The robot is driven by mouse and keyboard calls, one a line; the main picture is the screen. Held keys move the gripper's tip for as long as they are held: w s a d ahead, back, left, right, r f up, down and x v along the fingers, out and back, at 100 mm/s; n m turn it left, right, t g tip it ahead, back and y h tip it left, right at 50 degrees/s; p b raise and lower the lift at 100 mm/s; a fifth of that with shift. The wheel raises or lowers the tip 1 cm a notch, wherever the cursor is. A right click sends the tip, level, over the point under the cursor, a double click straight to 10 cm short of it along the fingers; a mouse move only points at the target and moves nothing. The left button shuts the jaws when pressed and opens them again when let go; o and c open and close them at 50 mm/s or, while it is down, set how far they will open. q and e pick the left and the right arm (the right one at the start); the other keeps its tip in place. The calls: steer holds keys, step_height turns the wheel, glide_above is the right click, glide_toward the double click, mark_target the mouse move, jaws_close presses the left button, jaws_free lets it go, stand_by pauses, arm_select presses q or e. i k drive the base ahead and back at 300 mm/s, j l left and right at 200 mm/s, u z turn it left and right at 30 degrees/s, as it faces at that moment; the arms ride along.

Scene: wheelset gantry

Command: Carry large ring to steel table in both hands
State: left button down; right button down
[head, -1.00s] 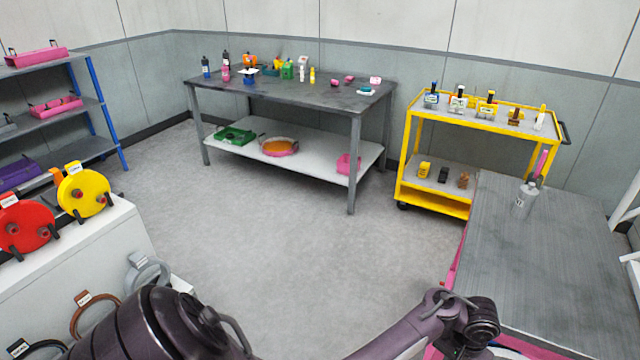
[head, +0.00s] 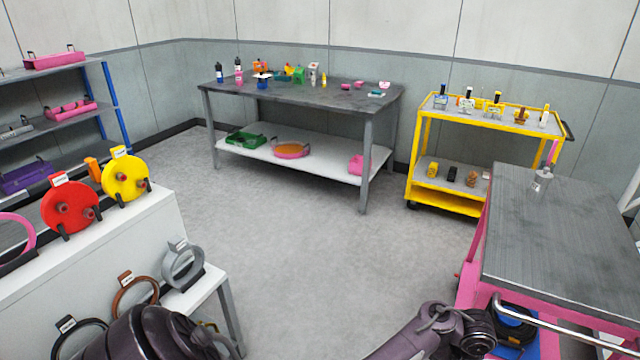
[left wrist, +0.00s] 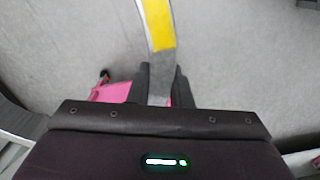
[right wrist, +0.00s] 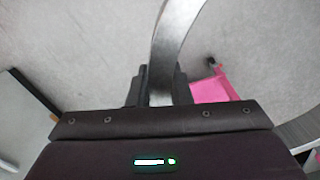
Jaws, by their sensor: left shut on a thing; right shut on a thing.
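The large ring shows in part as a curved grey metal band with a yellow patch in the left wrist view (left wrist: 162,38) and as a plain grey curve in the right wrist view (right wrist: 173,38). My left gripper (left wrist: 160,80) is shut on it near the yellow patch. My right gripper (right wrist: 160,80) is shut on another stretch. The ring and both grippers are outside the head view. Two tables have grey, metal-looking tops: one at the back (head: 310,97), one at the right with a pink frame (head: 565,235). I cannot tell which is the steel table.
A white stand (head: 120,250) at left bears a red disc (head: 72,212), a yellow disc (head: 118,188) and smaller rings. A yellow trolley (head: 450,202) stands at back right. The back table holds several small items. Grey floor (head: 300,240) between them is clear.

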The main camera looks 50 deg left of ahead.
mark_target(317, 96)
steer(key=k+u, duration=0.1)
steer(key=u, duration=0.85)
steer(key=i+j+u, duration=0.15)
steer(key=i+u, duration=0.25)
steer(key=i, duration=1.7)
steer(key=i+u, duration=0.3)
steer(key=i, duration=0.35)
steer(key=i+l+u, duration=0.15)
steer(key=i+u, duration=0.15)
steer(key=i, duration=0.35)
steer(key=i+j+u, duration=0.1)
steer(key=i+u, duration=0.4)
steer(key=i, duration=0.25)
steer(key=i+l+u, duration=0.2)
steer(key=i+u, duration=0.25)
steer(key=i, duration=0.25)
steer(key=i+j+z, duration=0.15)
steer(key=i, duration=0.2)
steer(key=i+z, duration=0.15)
steer(key=i, duration=0.2)
steer(key=z, duration=1.25)
